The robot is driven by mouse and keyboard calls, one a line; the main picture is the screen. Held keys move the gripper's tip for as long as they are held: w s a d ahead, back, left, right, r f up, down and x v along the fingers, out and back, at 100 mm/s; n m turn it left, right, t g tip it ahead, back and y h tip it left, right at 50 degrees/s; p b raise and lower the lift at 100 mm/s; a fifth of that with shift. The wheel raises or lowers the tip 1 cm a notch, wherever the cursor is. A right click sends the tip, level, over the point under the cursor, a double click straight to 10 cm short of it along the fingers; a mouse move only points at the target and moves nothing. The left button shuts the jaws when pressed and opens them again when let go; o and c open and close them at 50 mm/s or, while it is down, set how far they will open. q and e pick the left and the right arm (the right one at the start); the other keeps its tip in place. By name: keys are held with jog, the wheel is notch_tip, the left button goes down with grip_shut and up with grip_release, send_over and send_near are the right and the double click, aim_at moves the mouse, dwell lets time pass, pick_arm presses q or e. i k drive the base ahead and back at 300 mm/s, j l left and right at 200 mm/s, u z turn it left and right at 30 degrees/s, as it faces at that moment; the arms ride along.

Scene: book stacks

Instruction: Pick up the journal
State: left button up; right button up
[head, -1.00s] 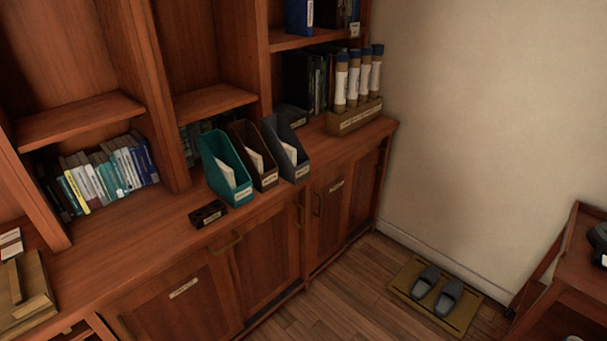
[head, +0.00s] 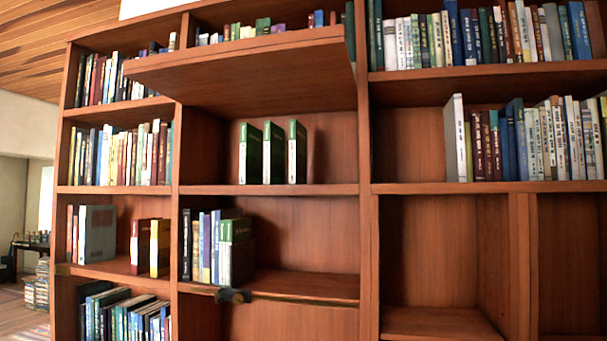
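I cannot tell for certain which item is the journal. Three green volumes with pale label patches, among them the middle green volume (head: 273,153), stand upright and spaced apart in the central compartment. A raised wooden panel (head: 240,72) juts outward above that compartment. Below, a group of blue, white and green books (head: 217,248) stands at the left of a lower shelf. Neither of my grippers shows in the head view.
A tall wooden bookcase (head: 366,230) fills the view, with rows of books left and upper right. The lower right compartments (head: 440,255) look empty. A small dark cylindrical object (head: 234,296) sits at the lower shelf's front edge. Open floor (head: 20,315) shows at far left.

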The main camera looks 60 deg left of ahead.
aim_at(298, 138)
jog(key=u, duration=2.1)
